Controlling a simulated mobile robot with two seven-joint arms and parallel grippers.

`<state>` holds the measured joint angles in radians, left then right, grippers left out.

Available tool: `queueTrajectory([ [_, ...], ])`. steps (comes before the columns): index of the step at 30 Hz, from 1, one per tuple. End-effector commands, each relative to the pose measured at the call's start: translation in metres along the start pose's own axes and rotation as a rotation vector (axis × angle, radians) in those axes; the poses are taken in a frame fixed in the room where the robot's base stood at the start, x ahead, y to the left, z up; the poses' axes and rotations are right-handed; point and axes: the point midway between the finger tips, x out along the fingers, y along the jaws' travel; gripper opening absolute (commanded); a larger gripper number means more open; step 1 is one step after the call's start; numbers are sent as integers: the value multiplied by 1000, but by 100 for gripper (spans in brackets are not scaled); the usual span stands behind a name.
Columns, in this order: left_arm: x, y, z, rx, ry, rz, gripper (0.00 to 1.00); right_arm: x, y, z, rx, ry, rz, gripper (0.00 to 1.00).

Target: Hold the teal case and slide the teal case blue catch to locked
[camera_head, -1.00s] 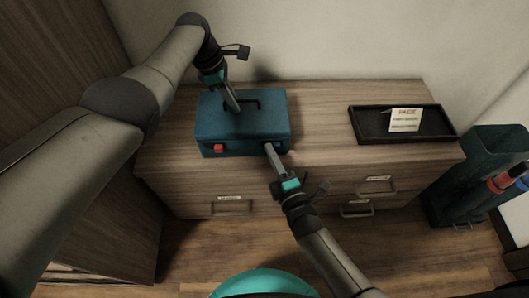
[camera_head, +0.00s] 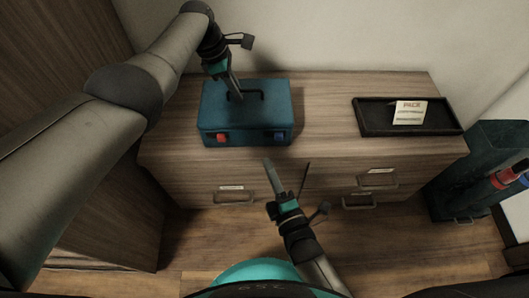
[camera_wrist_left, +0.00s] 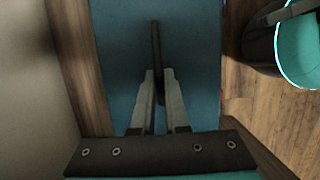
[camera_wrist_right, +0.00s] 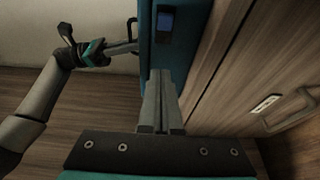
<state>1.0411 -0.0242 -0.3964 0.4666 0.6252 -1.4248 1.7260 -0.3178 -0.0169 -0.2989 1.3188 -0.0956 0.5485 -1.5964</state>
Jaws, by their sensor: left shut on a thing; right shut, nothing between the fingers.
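The teal case (camera_head: 215,110) stands on the wooden cabinet top. It has a black handle (camera_head: 259,95) on its lid, a red catch (camera_head: 222,138) at the front left and a blue catch (camera_head: 280,137) at the front right. My left gripper (camera_head: 237,97) is shut on the handle, which also shows between its fingers in the left wrist view (camera_wrist_left: 155,42). My right gripper (camera_head: 267,161) is shut and empty, in front of and apart from the case. In the right wrist view the blue catch (camera_wrist_right: 166,22) lies beyond the fingertips. I cannot tell its lock position.
A black tray (camera_head: 373,127) with a note card (camera_head: 409,112) lies on the right of the cabinet top (camera_head: 325,100). Drawer handles stick out from the cabinet front. The top between case and tray is clear.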

Motion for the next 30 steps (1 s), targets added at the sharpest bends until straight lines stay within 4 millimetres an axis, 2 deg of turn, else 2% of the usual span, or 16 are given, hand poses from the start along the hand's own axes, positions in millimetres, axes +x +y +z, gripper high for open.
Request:
queueTrajectory([
  [3, 0, 0, 0, 0, 0, 0, 0, -15, -1, 1, 0, -1, -2, 0],
  [7, 0, 0, 0, 0, 0, 0, 0, -23, 0, 1, -1, -1, 0, 0],
  [20, 0, 0, 0, 1, -1, -1, 0, -25, 0, 0, -1, 0, 0, 0],
  [21, 0, 0, 0, 1, -1, -1, 14, -25, 0, 0, -1, 0, 0, 0],
  [30, 0, 0, 1, 1, -1, -1, 47, -25, 0, 0, 0, 0, 0, 0],
])
